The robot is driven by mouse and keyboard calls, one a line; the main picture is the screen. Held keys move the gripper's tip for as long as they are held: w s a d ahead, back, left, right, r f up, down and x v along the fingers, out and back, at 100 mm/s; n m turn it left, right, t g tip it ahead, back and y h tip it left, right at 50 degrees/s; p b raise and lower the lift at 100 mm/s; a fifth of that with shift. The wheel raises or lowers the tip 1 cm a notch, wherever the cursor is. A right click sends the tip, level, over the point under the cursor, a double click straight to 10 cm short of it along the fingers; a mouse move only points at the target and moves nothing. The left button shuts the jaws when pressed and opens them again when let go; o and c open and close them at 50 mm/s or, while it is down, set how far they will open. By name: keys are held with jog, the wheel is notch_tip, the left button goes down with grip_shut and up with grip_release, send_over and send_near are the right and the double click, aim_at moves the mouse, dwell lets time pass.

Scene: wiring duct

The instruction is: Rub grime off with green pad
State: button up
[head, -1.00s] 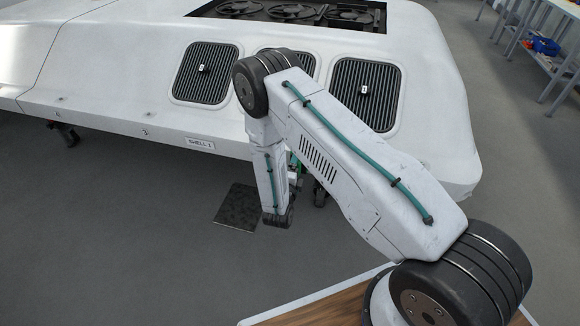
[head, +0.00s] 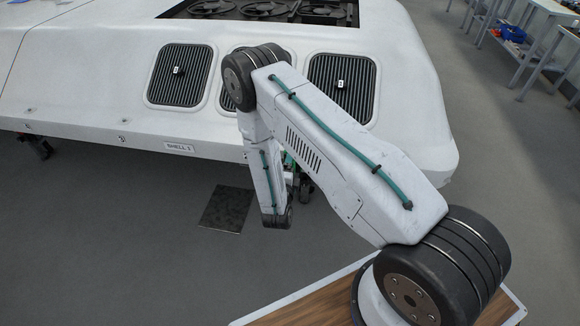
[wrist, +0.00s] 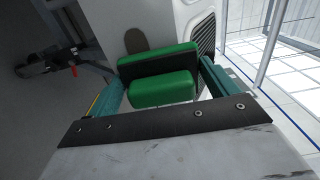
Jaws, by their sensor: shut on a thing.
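My gripper (wrist: 160,82) is shut on the green pad (wrist: 162,90), a bright green block with a wider green part behind it, held between two teal fingers. A dull brown-grey oval mark (wrist: 136,40), which looks like grime, is on the white shell just beyond the pad in the wrist view. The pad appears apart from the mark, but the gap is hard to judge. In the head view my arm hides most of the gripper, and the mark does not show there.
The large white shell (head: 75,75) has dark louvred vents (head: 180,75) and a fan bay (head: 262,10) on top. A dark mat (head: 227,208) lies on the open grey floor. Workbenches (head: 540,40) stand at the far right.

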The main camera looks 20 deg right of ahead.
jog(key=w+a, duration=0.4)
jog(key=a, duration=0.1)
jog(key=shift+w+a, duration=0.3)
jog(key=shift+a, duration=0.1)
jog(key=shift+s, duration=0.1)
dwell(0.3)
jog(key=v, duration=0.4)
dwell(0.4)
jog(key=shift+w+d+f, duration=0.2)
jog(key=shift+w+f, duration=0.05)
jog(key=shift+f, duration=0.4)
jog(key=shift+w+d+f, duration=0.2)
jog(key=shift+w+f, duration=0.1)
jog(key=shift+f, duration=0.35)
jog(key=shift+w+d+f, duration=0.25)
jog(key=shift+f, duration=0.4)
